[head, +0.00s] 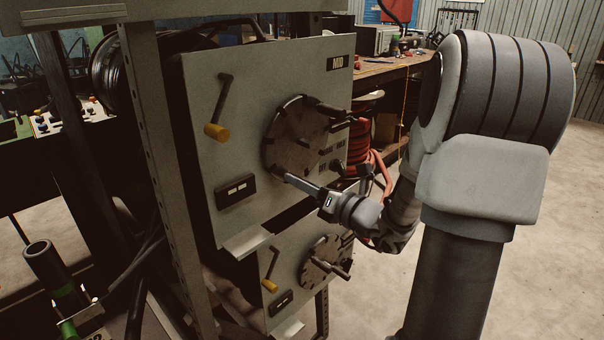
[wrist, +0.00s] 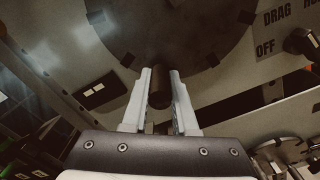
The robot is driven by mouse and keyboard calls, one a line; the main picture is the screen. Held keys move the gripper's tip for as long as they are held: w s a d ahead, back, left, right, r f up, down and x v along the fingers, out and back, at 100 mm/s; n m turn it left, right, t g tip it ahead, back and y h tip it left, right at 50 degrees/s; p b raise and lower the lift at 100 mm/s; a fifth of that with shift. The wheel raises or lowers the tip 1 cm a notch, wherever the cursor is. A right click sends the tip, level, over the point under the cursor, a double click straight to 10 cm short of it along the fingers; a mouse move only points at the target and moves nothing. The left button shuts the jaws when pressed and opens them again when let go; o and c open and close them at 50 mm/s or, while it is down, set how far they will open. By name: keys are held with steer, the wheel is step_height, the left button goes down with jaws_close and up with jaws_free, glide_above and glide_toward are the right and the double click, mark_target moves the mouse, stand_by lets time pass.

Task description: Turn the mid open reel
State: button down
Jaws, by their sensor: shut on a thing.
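The mid reel (head: 298,135) is a dark round disc with pegs around its rim, on the front of the upper grey panel (head: 225,95). In the wrist view the disc (wrist: 190,35) fills the top middle. My gripper (head: 289,178) reaches in from the right to the disc's lower edge. In the wrist view my gripper (wrist: 160,76) has its two pale fingers on either side of a dark peg (wrist: 160,93) at the rim, shut on it. In the head view the fingertips and peg are too small to separate.
A crank with a yellow knob (head: 216,132) is left of the reel. A second panel with a smaller disc (head: 322,262) and yellow crank sits below. Knobs with DRAG and OFF labels (wrist: 277,30) are beside the reel. A metal post (head: 160,150) stands left; open floor lies right.

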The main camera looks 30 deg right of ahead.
steer(key=shift+a, duration=0.1)
steer(key=c, duration=0.7)
jaws_free()
steer(key=p+v, duration=0.1)
steer(key=v, duration=1.6)
steer(key=shift+s+r+p, duration=0.1)
steer(key=shift+s+p, duration=0.15)
steer(key=shift+p, duration=0.05)
